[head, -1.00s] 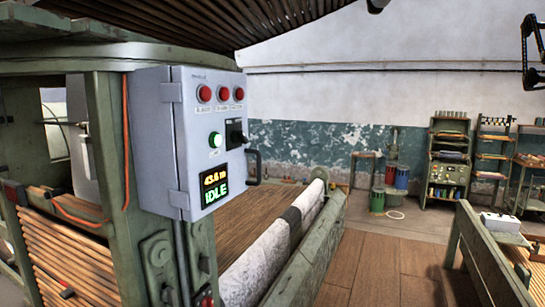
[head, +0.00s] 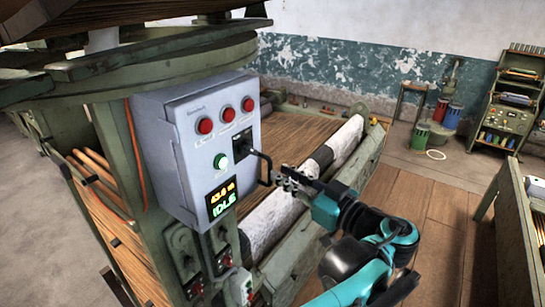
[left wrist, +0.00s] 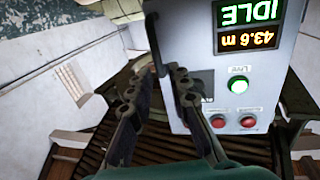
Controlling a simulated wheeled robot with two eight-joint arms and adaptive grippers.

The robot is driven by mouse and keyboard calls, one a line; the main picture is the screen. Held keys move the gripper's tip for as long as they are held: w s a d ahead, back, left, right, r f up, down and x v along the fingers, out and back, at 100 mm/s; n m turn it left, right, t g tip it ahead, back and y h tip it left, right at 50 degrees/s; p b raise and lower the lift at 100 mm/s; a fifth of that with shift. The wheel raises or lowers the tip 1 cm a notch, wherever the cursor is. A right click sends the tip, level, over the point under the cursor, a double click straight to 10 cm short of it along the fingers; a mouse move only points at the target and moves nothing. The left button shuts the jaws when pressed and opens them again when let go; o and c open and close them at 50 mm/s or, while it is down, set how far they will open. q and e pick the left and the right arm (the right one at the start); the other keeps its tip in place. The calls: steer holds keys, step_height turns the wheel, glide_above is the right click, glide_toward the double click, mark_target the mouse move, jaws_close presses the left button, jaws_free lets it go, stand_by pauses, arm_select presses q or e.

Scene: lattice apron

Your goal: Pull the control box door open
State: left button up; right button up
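The grey control box (head: 200,150) hangs on a green machine post, with its door shut. The door has red buttons, a green lit button, a black switch and a display reading IDLE. A black bar handle (head: 265,168) stands out from the door's right edge. My left gripper (head: 285,180) is close beside the handle. In the left wrist view its two fingers (left wrist: 157,75) are spread, with the dark handle (left wrist: 154,42) near the gap between their tips. I cannot tell whether they touch it. The upside-down box (left wrist: 262,85) fills the right. My right gripper is not in view.
A white cloth roll (head: 290,205) on a green beam lies behind and below my left gripper. More switch boxes (head: 240,285) hang below the control box. A bench (head: 520,230) stands at the right, with open wooden floor (head: 440,220) between.

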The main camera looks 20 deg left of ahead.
mark_target(271, 167)
arm_select(q)
steer(key=p+x, duration=0.1)
steer(key=x, duration=0.4)
steer(key=shift+w, duration=0.2)
steer(key=shift+a, duration=0.2)
jaws_close()
